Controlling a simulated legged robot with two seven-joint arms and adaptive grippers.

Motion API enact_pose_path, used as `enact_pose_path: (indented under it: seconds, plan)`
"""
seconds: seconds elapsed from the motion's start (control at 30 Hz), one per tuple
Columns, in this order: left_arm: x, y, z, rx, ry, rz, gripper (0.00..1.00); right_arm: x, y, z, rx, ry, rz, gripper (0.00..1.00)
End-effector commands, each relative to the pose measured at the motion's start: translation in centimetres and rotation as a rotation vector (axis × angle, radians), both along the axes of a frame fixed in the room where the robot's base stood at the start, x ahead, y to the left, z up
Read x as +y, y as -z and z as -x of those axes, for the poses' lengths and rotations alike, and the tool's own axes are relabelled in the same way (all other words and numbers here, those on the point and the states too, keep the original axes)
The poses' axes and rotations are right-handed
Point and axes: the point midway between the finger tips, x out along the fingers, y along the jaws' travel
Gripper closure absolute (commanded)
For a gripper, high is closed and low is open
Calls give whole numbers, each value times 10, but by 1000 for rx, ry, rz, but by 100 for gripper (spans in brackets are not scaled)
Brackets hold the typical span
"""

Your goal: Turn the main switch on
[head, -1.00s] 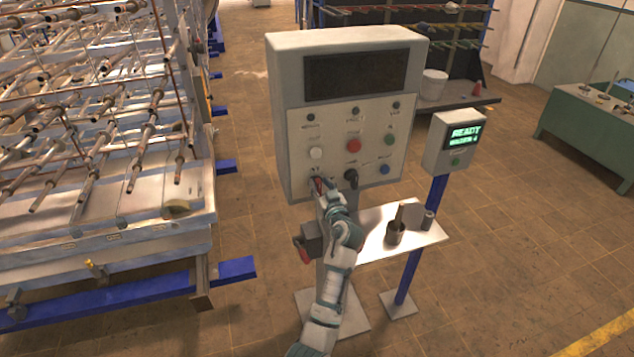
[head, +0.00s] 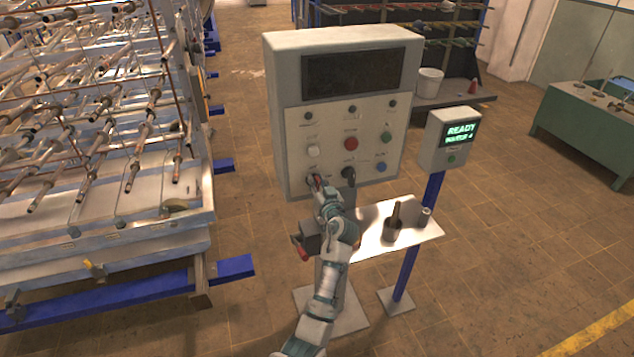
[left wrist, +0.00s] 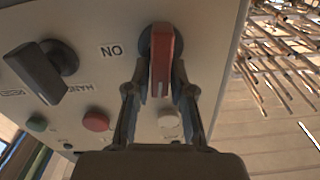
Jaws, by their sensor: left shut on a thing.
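The control box (head: 335,105) stands upright on a post, with a dark screen and several buttons on its front. A red switch handle (left wrist: 162,62) on a dark round base sits by the letters "ON" in the left wrist view. My left gripper (left wrist: 160,85) is shut on the red handle, one finger on each side. In the head view my left gripper (head: 316,182) is at the lower left of the box front and mostly hides the switch. A black rotary knob (left wrist: 45,72) is beside it, also in the head view (head: 349,173). My right gripper is not in view.
A small post display (head: 450,138) reading "READY" stands to the right. A large rack of rods (head: 90,130) fills the left.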

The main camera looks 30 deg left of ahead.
Motion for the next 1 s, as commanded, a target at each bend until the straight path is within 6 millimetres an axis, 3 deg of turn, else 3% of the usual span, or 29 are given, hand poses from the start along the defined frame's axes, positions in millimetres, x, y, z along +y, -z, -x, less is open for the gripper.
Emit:
enact_pose_path:
  seconds: [0.1,0.47,0.87,1.0]
  plan:
    - [0,8,-1,85,-2,-53,100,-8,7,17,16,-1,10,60]
    - [-3,11,-4,348,-3,-273,100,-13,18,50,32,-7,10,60]
    - [-5,15,-7,639,-4,-519,100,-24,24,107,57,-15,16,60]
    - [-5,16,-7,739,-4,-605,100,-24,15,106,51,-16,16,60]
